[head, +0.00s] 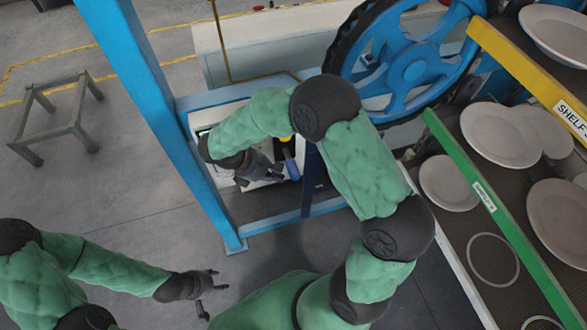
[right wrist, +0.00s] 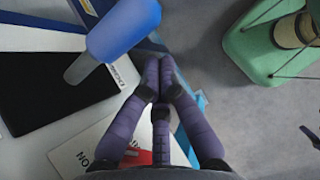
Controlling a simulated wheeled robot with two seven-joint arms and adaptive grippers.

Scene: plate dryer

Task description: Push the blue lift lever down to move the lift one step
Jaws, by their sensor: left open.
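The blue lift lever (head: 292,168) stands on the white control box at the foot of the blue frame. In the right wrist view its rounded blue handle (right wrist: 123,28) sits on a grey shaft, up and left of my fingertips. My right gripper (head: 268,173) is beside the lever; its purple fingertips (right wrist: 159,72) are together with nothing between them. I cannot tell whether they touch the handle. My right arm hides part of the box. My left gripper (head: 207,283) is open and empty, low over the floor at the lower left.
A blue upright post (head: 160,110) stands just left of the box. A large blue wheel (head: 405,60) is behind it. Shelves with white plates (head: 500,135) and a green-edged shelf (head: 490,200) are at right. A grey stool frame (head: 58,115) stands at left on open floor.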

